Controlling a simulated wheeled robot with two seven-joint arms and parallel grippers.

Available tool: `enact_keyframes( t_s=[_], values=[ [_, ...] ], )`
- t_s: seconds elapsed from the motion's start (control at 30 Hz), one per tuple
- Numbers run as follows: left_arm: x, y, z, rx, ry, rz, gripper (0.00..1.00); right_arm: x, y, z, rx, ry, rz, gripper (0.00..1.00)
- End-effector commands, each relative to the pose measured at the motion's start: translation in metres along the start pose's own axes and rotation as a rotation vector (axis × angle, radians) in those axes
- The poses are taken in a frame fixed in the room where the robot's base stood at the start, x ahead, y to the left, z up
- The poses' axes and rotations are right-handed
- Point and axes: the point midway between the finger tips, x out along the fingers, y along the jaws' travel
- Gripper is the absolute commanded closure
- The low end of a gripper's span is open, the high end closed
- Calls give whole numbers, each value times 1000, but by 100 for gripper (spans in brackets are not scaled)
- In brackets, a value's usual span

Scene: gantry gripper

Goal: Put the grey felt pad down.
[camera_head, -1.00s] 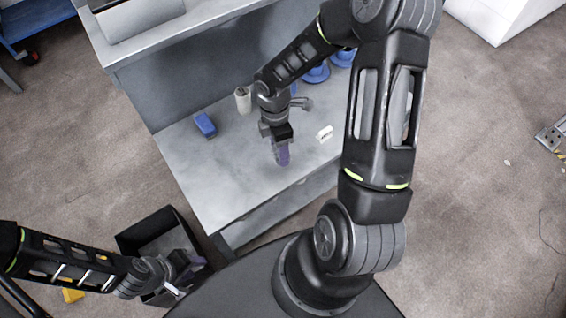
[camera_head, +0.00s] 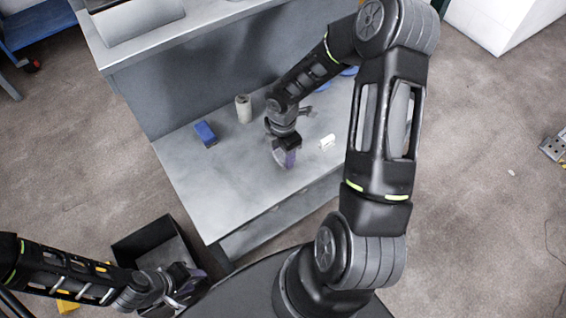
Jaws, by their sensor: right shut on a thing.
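My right gripper (camera_head: 284,160) points down over the front part of the grey bench top (camera_head: 225,185), left of a small white block. It is shut on the grey felt pad, which is mostly hidden between the fingers; grey and purple surfaces show there. I cannot tell whether the pad touches the bench. My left gripper (camera_head: 188,284) is low at the bottom left, beside the black bin, with its fingers apart and nothing seen between them.
A blue block (camera_head: 205,133), a pale cylinder (camera_head: 243,108) and the white block (camera_head: 327,141) stand on the bench. Blue round things (camera_head: 348,71) are partly hidden behind my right arm. An open black bin (camera_head: 150,236) stands on the floor. The bench's front left is clear.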

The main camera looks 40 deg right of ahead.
Motion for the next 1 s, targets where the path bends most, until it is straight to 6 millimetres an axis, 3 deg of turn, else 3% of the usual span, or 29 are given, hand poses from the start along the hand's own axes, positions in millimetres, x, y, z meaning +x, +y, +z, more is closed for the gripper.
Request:
enact_keyframes(
  t_s=[0.27, 0.6, 0.67, 0.87, 0.9, 1.0],
  values=[
    [0, 0, 0, 0, 0, 0, 64, 1, 0, 0, 1, -1, 1, 79],
    [8, -3, 0, 0, 0, 0, 64, 43, 0, 0, 0, 0, -2, 79],
    [8, -3, 0, 0, 0, 0, 64, 46, 0, 0, 1, 0, -1, 84],
    [8, -3, 0, 0, 0, 0, 64, 47, 0, 0, 2, 0, 0, 84],
    [8, -3, 0, 0, 0, 0, 64, 47, 0, 0, 2, 0, 0, 45],
    [8, -3, 0, 0, 0, 0, 64, 47, 0, 0, 2, 0, 0, 37]
  ],
)
